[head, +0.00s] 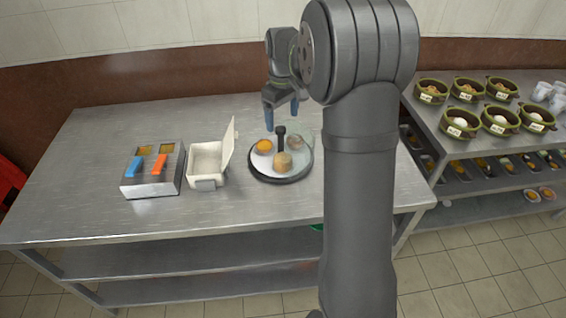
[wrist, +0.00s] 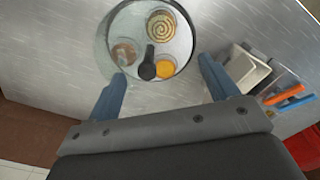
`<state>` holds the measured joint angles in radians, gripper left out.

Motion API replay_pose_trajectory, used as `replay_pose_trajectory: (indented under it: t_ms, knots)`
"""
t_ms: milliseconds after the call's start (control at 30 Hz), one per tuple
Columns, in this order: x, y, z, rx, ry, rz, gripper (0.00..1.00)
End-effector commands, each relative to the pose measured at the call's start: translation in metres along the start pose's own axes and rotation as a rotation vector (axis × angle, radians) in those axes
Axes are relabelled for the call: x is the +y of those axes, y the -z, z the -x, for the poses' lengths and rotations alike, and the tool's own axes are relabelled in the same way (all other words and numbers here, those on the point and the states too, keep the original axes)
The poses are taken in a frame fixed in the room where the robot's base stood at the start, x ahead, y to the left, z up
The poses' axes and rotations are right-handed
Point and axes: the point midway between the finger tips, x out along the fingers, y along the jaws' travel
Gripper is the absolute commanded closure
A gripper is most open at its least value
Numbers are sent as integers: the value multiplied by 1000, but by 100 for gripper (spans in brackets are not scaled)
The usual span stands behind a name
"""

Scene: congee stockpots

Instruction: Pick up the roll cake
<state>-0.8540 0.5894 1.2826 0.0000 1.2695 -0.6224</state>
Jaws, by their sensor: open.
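The roll cake (wrist: 162,24) shows a cream and brown spiral top in the wrist view. In the head view it is a short tan cylinder (head: 283,161) at the near side of a round plate (head: 262,169) with a dark rim. A black upright knob (head: 281,139) stands at the plate's middle. My gripper (head: 282,111) is open and empty above the far side of the plate. In the wrist view its blue fingers (wrist: 163,75) point toward the plate, with the roll cake beyond the knob.
An orange round item (head: 263,146) and a brownish one (head: 296,143) share the plate. A clear cover seems to stand at its edge. Left are an open white box (head: 206,162) and a metal unit (head: 152,172) with blue and orange handles. Bowls (head: 461,122) stand on the right table.

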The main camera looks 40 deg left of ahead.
Motion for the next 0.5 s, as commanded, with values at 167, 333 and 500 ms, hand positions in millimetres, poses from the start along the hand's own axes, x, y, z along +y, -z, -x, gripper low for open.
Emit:
replay_pose_trajectory:
  t_ms: [167,333,500]
  knots:
    - [-4,-4,-11,-3,2,20,21]
    - [-4,-5,-48,-5,3,18,21]
    - [-3,-4,-85,-3,2,18,21]
